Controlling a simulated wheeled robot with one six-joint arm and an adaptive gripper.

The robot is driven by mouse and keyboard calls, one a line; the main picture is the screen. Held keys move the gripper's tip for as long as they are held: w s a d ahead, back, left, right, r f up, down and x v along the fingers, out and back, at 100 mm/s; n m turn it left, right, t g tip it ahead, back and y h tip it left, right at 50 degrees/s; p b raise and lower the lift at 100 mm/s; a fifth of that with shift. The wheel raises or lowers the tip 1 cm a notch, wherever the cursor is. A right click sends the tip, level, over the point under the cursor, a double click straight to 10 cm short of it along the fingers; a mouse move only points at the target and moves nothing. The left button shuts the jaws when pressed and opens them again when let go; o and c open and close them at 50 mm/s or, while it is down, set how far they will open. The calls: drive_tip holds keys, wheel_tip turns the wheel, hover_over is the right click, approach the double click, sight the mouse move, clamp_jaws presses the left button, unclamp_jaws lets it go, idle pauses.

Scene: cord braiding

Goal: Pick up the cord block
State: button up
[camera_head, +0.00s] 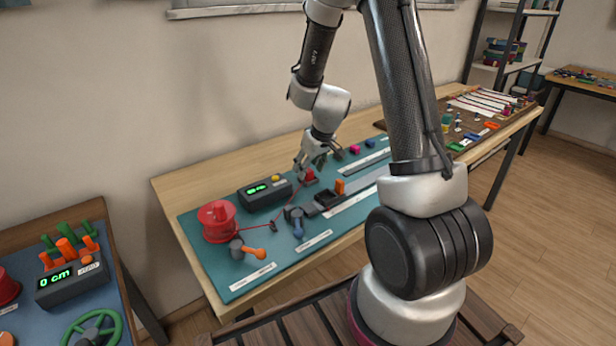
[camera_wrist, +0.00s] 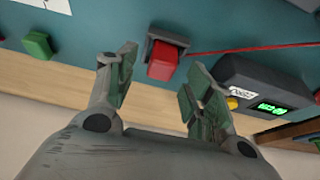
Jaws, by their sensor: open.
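The cord block, a small red block (camera_head: 309,176), sits in a dark holder on the teal mat (camera_head: 205,262) of the middle table. It also shows in the wrist view (camera_wrist: 163,61), at the upper middle. A thin red cord (camera_wrist: 250,49) runs from beside it to the right. My gripper (camera_head: 312,161) is over the block, pointing down. In the wrist view my gripper (camera_wrist: 160,76) is open, with one finger to each side of the block in the picture. The fingers look empty, and I cannot tell how far above the block they are.
A black box with a green display (camera_head: 265,193) stands close beside the block. A red spool (camera_head: 219,222) is farther left. An orange block (camera_head: 340,187) and pink block (camera_head: 354,150) are to the right. In the wrist view a green block (camera_wrist: 38,44) is at left.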

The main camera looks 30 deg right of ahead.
drive_tip(key=shift+w+f, duration=0.2)
drive_tip(key=shift+f, duration=0.35)
drive_tip(key=c, duration=1)
drive_tip(key=shift+c, duration=0.2)
